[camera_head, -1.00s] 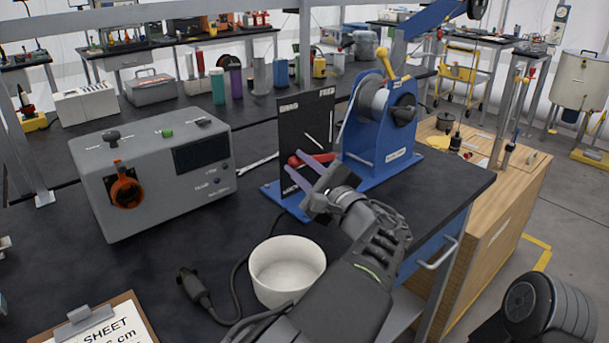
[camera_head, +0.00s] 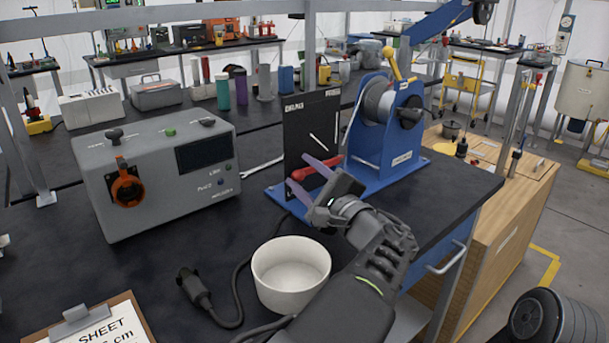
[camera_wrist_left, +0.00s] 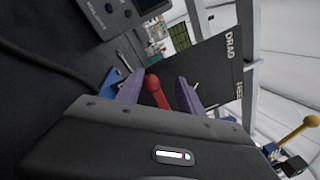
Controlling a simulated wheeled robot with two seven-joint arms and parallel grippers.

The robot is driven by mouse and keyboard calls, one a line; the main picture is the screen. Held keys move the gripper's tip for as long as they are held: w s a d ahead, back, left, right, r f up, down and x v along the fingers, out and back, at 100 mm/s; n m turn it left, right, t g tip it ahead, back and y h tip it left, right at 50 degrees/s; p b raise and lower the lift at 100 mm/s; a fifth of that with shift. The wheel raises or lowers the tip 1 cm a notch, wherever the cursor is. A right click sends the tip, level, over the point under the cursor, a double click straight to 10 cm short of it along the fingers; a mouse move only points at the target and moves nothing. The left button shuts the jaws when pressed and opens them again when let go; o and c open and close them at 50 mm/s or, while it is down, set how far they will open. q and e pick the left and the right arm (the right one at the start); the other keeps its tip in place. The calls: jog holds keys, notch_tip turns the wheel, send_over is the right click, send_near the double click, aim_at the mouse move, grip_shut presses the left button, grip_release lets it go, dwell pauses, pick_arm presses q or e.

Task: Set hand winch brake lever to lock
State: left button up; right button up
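The hand winch (camera_head: 372,150) is a blue frame with a grey drum and a yellow-knobbed crank, on the dark bench. A black panel (camera_head: 300,125) with white lettering stands at its left. The red brake lever (camera_head: 328,167) sticks out low in front of this panel. My left gripper (camera_head: 304,180) has purple fingers and is at the lever. In the left wrist view, the red lever (camera_wrist_left: 157,90) lies between the two open fingers (camera_wrist_left: 158,92), with gaps showing at both sides. That view reads "DRAG" on the panel (camera_wrist_left: 205,70); another label is partly hidden. My right gripper is not in view.
A grey instrument box (camera_head: 160,175) stands left of the winch. A white bowl (camera_head: 290,272), a black cable plug (camera_head: 194,287) and a clipboard (camera_head: 95,325) are nearer. Bottles and cases line the back of the bench. Its right edge is close beyond my arm.

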pick_arm(q)
jog(key=shift+v, duration=3.95)
